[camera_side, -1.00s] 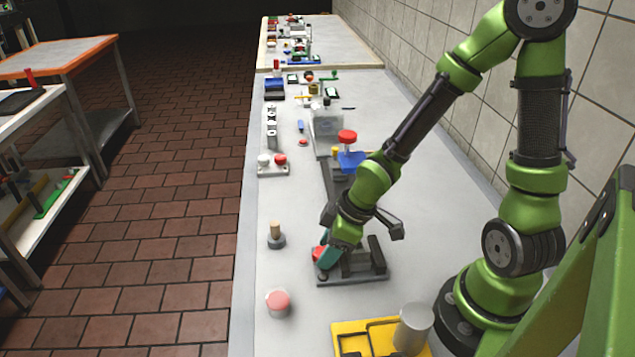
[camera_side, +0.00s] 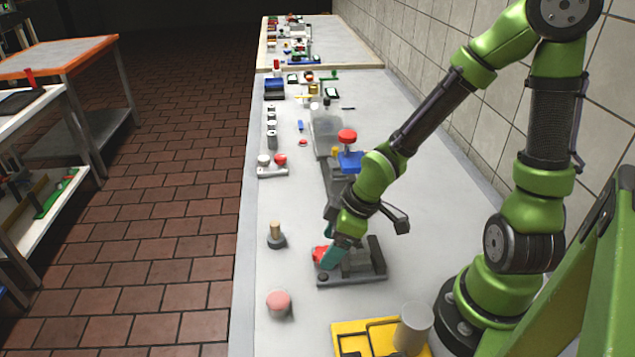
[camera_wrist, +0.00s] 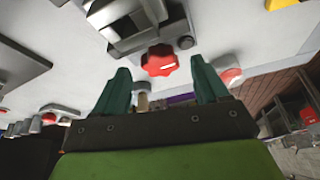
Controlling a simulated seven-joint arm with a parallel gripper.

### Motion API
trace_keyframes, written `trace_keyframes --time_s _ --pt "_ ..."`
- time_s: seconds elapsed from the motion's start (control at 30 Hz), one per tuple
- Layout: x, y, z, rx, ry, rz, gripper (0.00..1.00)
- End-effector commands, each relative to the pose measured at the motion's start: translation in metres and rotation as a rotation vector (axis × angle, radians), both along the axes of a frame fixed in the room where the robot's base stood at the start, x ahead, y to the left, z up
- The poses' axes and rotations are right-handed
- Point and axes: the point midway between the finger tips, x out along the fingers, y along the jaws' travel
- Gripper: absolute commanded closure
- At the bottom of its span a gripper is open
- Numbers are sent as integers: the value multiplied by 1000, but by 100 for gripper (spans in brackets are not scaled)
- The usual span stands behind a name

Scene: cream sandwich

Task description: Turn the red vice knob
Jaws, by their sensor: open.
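The red vice knob (camera_wrist: 159,61) is a lobed red disc with a pale mark, at the front of the grey vice (camera_wrist: 140,22). In the side view the knob (camera_side: 319,255) shows at the left of the vice (camera_side: 352,270), partly hidden by my gripper. My gripper (camera_side: 332,258) comes down over the vice from above, its teal fingers beside the knob. In the wrist view my gripper (camera_wrist: 161,72) is open, one teal finger on each side of the knob, with a gap to each. Nothing is held. Whether the fingertips reach down to the knob's depth is hard to tell.
A pink-topped round button (camera_side: 278,302) and a small peg on a dark base (camera_side: 275,236) stand to the left. A yellow tray (camera_side: 350,336) with a grey cylinder (camera_side: 413,328) is in front. A red-topped blue device (camera_side: 350,160) stands behind. Bare bench lies to the right.

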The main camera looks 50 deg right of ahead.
Motion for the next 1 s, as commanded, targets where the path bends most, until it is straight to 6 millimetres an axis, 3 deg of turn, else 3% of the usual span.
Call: trace_keyframes --time_s 0.37,0.8,1.0 --pt "-6 -6 25 -17 8 -6 27" --pt "-4 -2 75 -2 -5 4 27" --pt "-4 -2 83 0 -1 2 27"
